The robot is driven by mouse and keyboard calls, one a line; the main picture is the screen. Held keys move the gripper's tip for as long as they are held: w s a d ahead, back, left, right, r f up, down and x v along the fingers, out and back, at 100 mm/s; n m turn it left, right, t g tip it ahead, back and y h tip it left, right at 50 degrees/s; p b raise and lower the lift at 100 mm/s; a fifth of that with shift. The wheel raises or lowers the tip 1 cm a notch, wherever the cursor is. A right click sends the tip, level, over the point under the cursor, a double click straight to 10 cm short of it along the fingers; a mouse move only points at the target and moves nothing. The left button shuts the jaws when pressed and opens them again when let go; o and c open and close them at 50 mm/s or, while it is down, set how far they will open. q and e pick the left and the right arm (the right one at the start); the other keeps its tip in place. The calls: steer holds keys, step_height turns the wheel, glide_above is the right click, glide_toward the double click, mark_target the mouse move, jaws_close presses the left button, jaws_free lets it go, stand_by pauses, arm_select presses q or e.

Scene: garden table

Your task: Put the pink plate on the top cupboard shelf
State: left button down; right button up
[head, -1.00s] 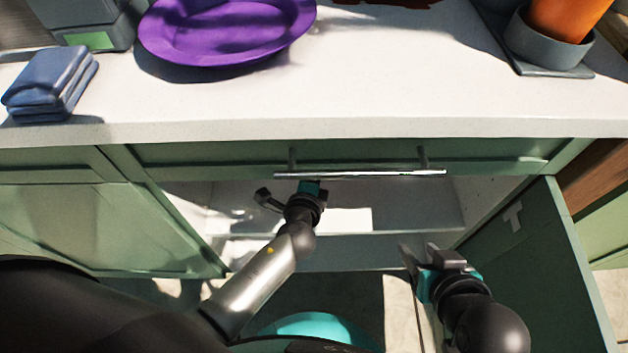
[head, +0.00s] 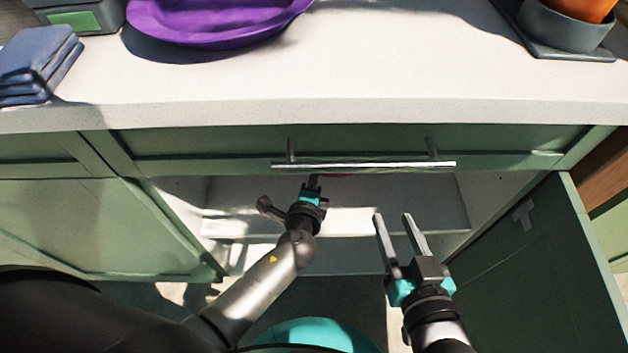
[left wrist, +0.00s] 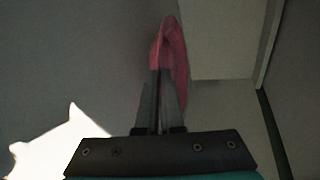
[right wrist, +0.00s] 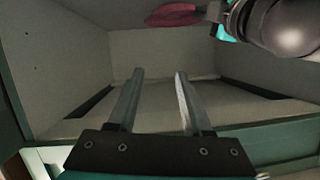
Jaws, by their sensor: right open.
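The pink plate (left wrist: 172,48) shows edge-on in the left wrist view, between the fingers of my left gripper (left wrist: 162,75), which look shut on its rim. In the head view my left gripper (head: 313,180) reaches inside the open cupboard, and only a sliver of the plate (head: 342,175) shows below the drawer handle. The plate (right wrist: 175,15) also shows at the top of the right wrist view, beside my left gripper. I cannot tell whether it touches the cupboard shelf (head: 420,222). My right gripper (head: 392,217) is open and empty before the cupboard opening; it shows in the right wrist view (right wrist: 160,72).
The drawer handle (head: 364,165) sticks out above the opening. The cupboard door (head: 525,265) stands open at the right. On the worktop (head: 350,85) are a purple plate (head: 215,22), folded blue cloths (head: 38,62) and a grey pot (head: 566,32).

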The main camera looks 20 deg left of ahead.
arm_select(q)
steer(key=shift+f+b, duration=0.3)
steer(key=shift+f, duration=0.5)
arm_select(e)
steer(key=shift+s+a+r+t+y, duration=0.45)
steer(key=shift+a+r+t, duration=0.25)
steer(key=shift+t, duration=0.4)
steer(key=shift+d, duration=0.1)
arm_select(q)
steer(key=shift+f, duration=0.15)
steer(key=c, duration=1.1)
jaws_free()
steer(key=shift+o, duration=0.2)
arm_select(e)
steer(key=shift+m, duration=0.3)
